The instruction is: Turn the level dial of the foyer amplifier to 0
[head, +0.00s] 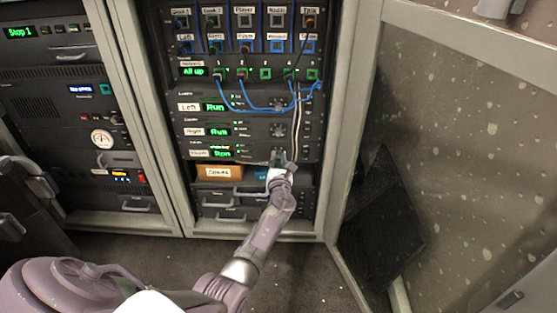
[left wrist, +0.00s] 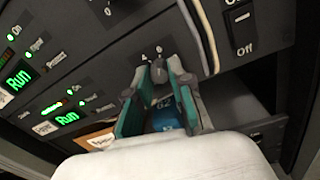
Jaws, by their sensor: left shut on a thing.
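The foyer amplifier (head: 222,153) is the lowest of three stacked amplifiers in the middle rack, with a green "Run" display. That display also shows in the left wrist view (left wrist: 67,118). My left gripper (head: 278,163) is at the right part of this amplifier's front. In the left wrist view its two teal-lined fingers (left wrist: 160,76) are shut on the grey level dial (left wrist: 160,71), one on each side. Small scale marks show above the dial, but its exact setting is too small to read. In the head view the gripper hides the dial. My right gripper is not in view.
Two more amplifiers, Left (head: 188,107) and Right (head: 193,132), sit above. Blue patch cables (head: 245,106) hang above them. Pale cables (left wrist: 200,35) and an on/off switch (left wrist: 240,18) are close right of the dial. A cardboard box (head: 219,173) lies below.

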